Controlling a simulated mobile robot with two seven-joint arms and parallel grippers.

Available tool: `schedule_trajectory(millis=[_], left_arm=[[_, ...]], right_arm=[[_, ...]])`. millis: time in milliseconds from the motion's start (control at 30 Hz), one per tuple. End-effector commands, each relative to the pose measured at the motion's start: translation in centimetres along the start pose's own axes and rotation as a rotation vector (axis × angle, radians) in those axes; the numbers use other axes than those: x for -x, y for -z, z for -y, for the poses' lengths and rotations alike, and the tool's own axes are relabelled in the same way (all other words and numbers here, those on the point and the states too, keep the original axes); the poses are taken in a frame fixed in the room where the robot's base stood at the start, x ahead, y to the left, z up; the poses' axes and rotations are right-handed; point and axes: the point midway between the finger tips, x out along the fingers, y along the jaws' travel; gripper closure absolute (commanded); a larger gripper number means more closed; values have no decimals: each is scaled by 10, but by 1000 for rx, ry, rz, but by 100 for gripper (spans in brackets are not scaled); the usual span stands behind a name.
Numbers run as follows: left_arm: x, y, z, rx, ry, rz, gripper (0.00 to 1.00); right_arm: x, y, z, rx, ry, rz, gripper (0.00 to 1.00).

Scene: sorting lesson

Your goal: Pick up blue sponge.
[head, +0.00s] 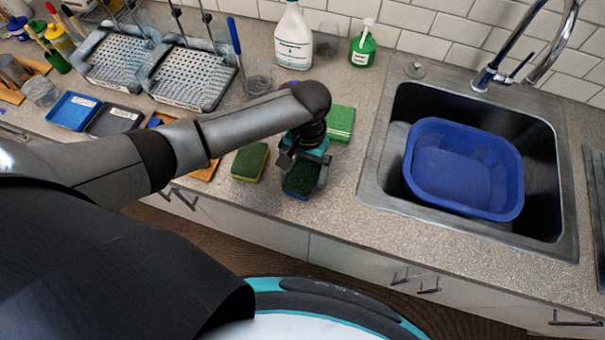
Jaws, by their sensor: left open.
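The blue sponge (298,186) lies on the counter near its front edge, with a dark green scouring top and a blue lower side. My left gripper (304,168) is directly over it, pointing down, with its jaws open. One finger is at the sponge's left and the other at its right. I cannot tell whether the fingers touch it. The gripper hides the sponge's back part. My right gripper is not in view.
A green and yellow sponge (250,162) lies close to the left, and a bright green sponge (340,118) lies behind. To the right is the sink (371,170) with a blue basin (463,178) inside.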

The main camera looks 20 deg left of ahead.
Motion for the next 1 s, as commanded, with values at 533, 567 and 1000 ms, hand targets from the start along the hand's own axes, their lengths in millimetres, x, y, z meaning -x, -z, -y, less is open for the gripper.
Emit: schedule_trajectory(millis=[533,567,1000], left_arm=[[0,0,0,0,0,1,48],[0,0,0,0,0,1,52],[2,0,0,0,0,1,72]], right_arm=[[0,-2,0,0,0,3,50],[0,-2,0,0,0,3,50],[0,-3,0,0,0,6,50]])
